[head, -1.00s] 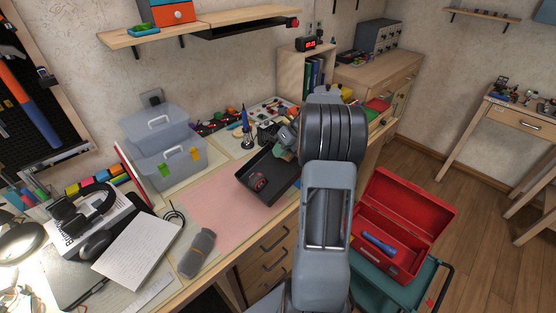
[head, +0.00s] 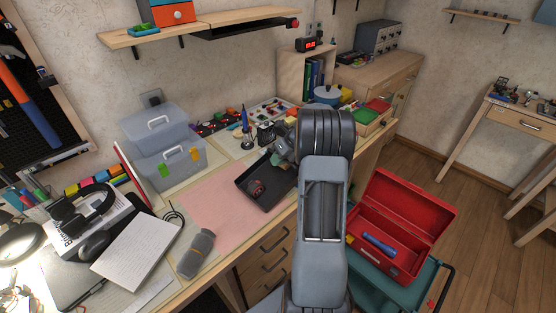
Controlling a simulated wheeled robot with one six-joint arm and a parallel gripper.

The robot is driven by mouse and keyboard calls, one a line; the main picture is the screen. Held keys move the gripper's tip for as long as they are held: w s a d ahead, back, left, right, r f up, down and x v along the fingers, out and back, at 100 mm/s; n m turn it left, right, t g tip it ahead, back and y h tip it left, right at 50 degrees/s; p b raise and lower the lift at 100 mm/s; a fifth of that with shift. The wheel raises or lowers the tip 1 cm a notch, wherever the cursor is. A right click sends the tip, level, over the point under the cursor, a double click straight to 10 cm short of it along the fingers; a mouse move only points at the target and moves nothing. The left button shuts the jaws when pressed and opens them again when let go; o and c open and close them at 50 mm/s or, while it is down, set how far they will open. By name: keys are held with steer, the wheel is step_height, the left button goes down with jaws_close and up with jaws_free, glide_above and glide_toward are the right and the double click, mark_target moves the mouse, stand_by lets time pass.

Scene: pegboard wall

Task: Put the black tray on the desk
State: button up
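The black tray (head: 262,196) is over the right part of the pink mat on the desk (head: 225,259), close to the desk's front edge. A small reddish-dark item (head: 257,187) lies in it. My gripper (head: 281,160) is at the tray's far right end, and my arm covers part of that end. The fingers are too small and hidden to tell whether they are shut on the tray. I cannot tell whether the tray rests on the mat or hangs just above it.
Clear stacked boxes (head: 165,150) stand left of the mat (head: 205,203). A grey cylinder-like case (head: 196,254) lies at the front. An open red toolbox (head: 390,245) sits on a teal cart (head: 415,285) to the right. The left of the mat is clear.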

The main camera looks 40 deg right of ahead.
steer(key=o, duration=0.4)
steer(key=shift+r, duration=0.15)
steer(key=p+v, duration=0.1)
steer(key=v, duration=1)
steer(key=s+a+r+n+g+h, duration=0.1)
steer(key=s+a+r+n, duration=0.15)
steer(key=a+n, duration=0.7)
steer(key=s+a+r+n+g+h, duration=0.1)
steer(key=s+a+r+n+h, duration=0.15)
steer(key=a+n, duration=0.75)
steer(key=s+a+f+n+t+h, duration=0.1)
steer(key=s+a+f+n, duration=0.2)
steer(key=s+a+n, duration=0.6)
steer(key=s+n, duration=0.2)
steer(key=n, duration=0.5)
steer(key=shift+s+a+f, duration=0.2)
steer(key=shift+a+f, duration=0.1)
steer(key=shift+a, duration=0.05)
